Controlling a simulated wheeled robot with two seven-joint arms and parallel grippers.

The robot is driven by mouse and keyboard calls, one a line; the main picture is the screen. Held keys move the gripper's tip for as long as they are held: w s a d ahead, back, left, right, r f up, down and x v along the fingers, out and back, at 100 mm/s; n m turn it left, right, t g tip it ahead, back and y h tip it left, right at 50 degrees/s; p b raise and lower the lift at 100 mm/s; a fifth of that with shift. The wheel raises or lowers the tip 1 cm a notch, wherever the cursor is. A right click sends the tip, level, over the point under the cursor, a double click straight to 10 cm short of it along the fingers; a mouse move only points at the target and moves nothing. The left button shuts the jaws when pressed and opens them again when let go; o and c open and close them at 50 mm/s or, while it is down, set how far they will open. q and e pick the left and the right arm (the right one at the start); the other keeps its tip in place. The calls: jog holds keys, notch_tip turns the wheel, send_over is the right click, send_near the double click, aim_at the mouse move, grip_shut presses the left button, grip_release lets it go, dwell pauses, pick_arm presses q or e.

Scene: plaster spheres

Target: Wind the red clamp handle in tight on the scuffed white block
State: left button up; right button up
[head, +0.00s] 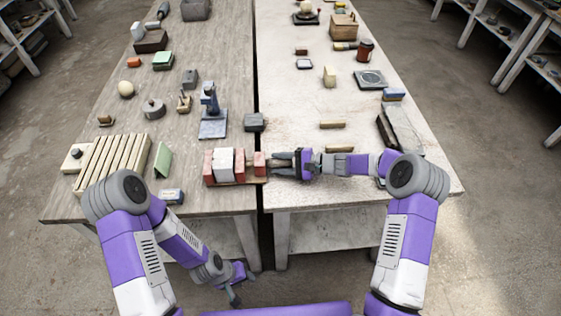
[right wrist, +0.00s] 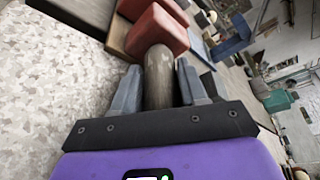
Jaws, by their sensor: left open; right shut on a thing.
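The clamp lies near the front edge where the two tables meet, with red pieces (head: 208,163) on a wooden base. The scuffed white block (head: 224,161) stands between the left red piece and a red piece (head: 242,162) on its right. I cannot tell whether these touch it. A further red piece (head: 260,163) is at the right end. My right gripper (head: 280,163) is shut on the clamp handle, a brown-grey round bar (right wrist: 159,78) running into a red block (right wrist: 157,32). My left gripper (head: 236,284) is open and empty, low in front of the tables.
A wooden strip (head: 333,124) lies on the right table.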

jog(key=m+g+p, duration=0.1)
jog(key=m+p, duration=0.1)
jog(key=shift+r+m+g+h, duration=0.15)
jog(key=shift+m+g+h, duration=0.15)
jog(key=shift+h, duration=0.1)
jog(key=shift+w+m+g+p, duration=0.1)
jog(key=shift+m+g+p, duration=0.5)
jog(key=shift+m, duration=0.4)
jog(key=o, duration=0.7)
jog(key=shift+d, duration=0.15)
jog(key=v, duration=0.7)
jog(key=shift+d+p, duration=0.2)
jog(key=shift+p, duration=0.15)
